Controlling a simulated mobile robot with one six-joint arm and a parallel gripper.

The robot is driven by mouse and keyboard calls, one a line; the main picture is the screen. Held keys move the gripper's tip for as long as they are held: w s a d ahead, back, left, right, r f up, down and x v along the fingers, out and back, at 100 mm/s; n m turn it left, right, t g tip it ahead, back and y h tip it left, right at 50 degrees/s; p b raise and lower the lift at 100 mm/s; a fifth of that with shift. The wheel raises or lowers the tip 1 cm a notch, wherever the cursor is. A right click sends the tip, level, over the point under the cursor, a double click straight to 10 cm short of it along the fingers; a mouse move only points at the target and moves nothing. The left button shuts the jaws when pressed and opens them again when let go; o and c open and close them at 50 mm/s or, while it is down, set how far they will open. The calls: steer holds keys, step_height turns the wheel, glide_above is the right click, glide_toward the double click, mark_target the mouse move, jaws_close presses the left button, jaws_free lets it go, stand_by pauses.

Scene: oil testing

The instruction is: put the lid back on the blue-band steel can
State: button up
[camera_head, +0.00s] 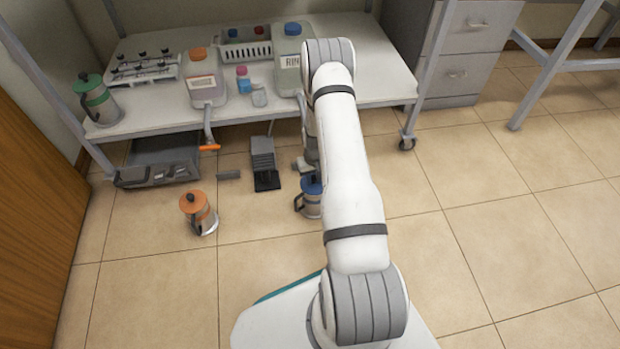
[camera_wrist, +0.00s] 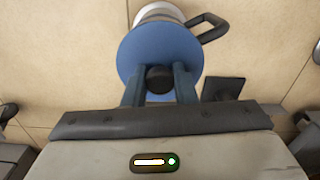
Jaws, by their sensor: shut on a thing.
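The blue-band steel can (camera_head: 310,208) stands on the tiled floor, partly hidden behind my arm, with its dark handle on the left. The blue lid (camera_head: 311,184) shows at the can's top. In the wrist view the round blue lid (camera_wrist: 150,50) covers most of the can, whose pale metal side (camera_wrist: 158,11) and black handle (camera_wrist: 208,26) show beyond it. My gripper (camera_wrist: 160,78) is shut on the lid's black knob, one finger on each side. I cannot tell whether the lid rests on the rim or hangs just above it.
An orange-lidded can (camera_head: 199,213) stands on the floor to the left. A dark pedal-like object (camera_head: 265,165) lies just left of the blue-lidded can. A low shelf (camera_head: 160,118) behind carries a green-lidded can (camera_head: 96,100) and several bottles. Open floor (camera_head: 480,230) lies to the right.

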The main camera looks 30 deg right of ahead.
stand_by(0.4)
steer(key=o, duration=1)
steer(key=shift+o, duration=0.3)
steer(key=o, duration=0.5)
steer(key=shift+s, duration=0.15)
steer(key=shift+c, duration=0.2)
steer(key=shift+r, duration=0.1)
steer(key=shift+r+p, duration=2.1)
steer(key=shift+r, duration=1.3)
jaws_close()
